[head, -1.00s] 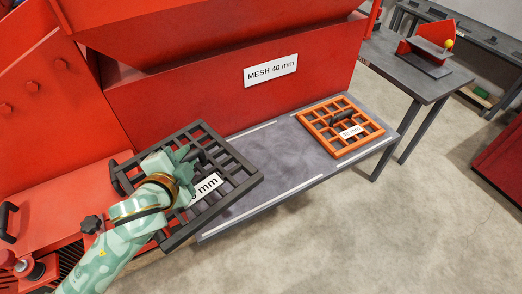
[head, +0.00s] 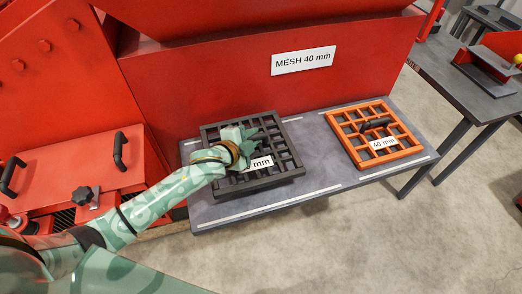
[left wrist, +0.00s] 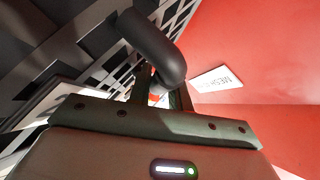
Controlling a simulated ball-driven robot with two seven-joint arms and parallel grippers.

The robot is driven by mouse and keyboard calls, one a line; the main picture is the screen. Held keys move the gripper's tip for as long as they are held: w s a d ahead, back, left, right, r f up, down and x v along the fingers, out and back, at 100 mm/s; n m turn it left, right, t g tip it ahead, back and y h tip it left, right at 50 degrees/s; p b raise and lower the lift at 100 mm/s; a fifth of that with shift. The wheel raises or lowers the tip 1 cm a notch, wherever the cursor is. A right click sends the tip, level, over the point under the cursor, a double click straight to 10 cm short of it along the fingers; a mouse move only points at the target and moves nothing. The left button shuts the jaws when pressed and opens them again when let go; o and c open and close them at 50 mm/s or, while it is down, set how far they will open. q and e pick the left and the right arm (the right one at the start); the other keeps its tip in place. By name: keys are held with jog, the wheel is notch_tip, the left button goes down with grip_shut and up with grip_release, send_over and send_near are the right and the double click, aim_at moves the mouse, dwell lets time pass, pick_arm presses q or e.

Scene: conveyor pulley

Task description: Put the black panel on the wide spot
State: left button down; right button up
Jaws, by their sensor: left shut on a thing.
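The black panel (head: 292,166), a square grid with a white label ending in "mm" (head: 261,163), lies flat on or just above the left part of the grey shelf (head: 320,172); I cannot tell if it touches. My left gripper (head: 254,143) is over its middle, shut on its handle. In the left wrist view the rounded black handle (left wrist: 153,46) is at the fingers (left wrist: 157,90), with the panel's dark bars (left wrist: 75,50) at upper left. The arm hides part of the panel and label. My right gripper is not in view.
An orange grid panel (head: 398,153) labelled "40 mm" lies on the shelf's right part, with a gap between the panels. White strips (head: 275,207) mark the shelf. The red machine wall (head: 220,80) with a "MESH 40 mm" sign (head: 303,60) rises behind. A grey table (head: 470,90) stands at right.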

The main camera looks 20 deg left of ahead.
aim_at(260, 147)
pick_arm(q)
jog(key=shift+w+d+f+b, duration=0.25)
jog(key=shift+w+d+f, duration=0.2)
jog(key=shift+f, duration=0.15)
jog(key=shift+w+d+f+b, duration=0.25)
jog(key=shift+w+d+f, duration=0.15)
jog(key=shift+f, duration=0.2)
jog(key=f+b, duration=0.1)
jog(key=f, duration=0.1)
jog(key=f+b, duration=0.1)
jog(key=shift+w+d+f, duration=0.1)
jog(key=shift+w+f, duration=0.1)
jog(key=shift+f, duration=0.2)
jog(key=shift+r, duration=0.15)
jog(key=c, duration=1.3)
grip_release()
jog(key=shift+s+f, duration=0.15)
jog(key=shift+f, duration=0.15)
